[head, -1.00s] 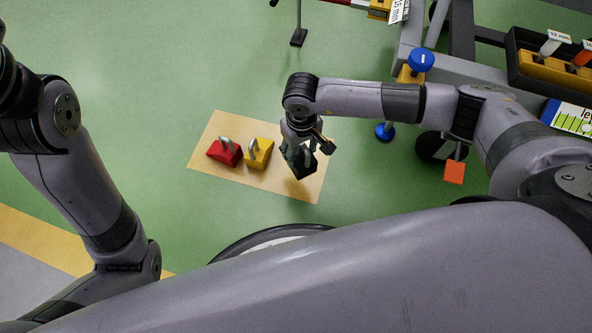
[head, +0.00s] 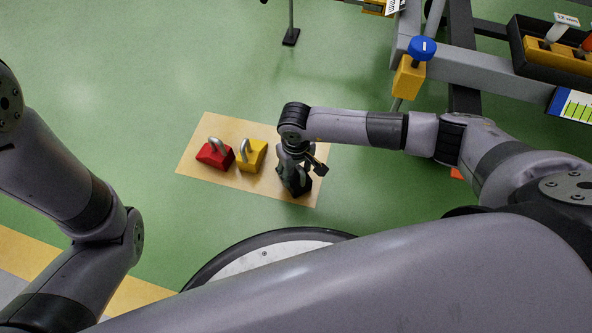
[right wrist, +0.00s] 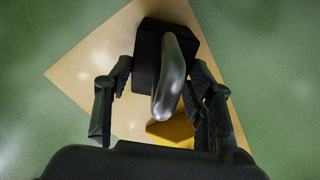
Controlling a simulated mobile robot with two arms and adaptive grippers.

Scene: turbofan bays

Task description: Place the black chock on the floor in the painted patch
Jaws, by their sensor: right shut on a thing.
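The black chock (head: 301,188) is at the right end of the painted patch (head: 190,168), mostly hidden under my right gripper (head: 293,172) in the head view. The right wrist view shows the black chock (right wrist: 150,62) with its silver handle (right wrist: 172,75) running between the fingers of my right gripper (right wrist: 155,105). The gripper is shut on the chock's handle. The chock is over the tan patch (right wrist: 85,75); I cannot tell for sure whether its base touches the floor. My left arm shows at the left, but its gripper is out of view.
A red chock (head: 214,155) and a yellow chock (head: 251,156) stand on the patch left of the black one. A stand with a blue knob (head: 421,48) and a grey frame are at the upper right. The green floor is clear left of the patch.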

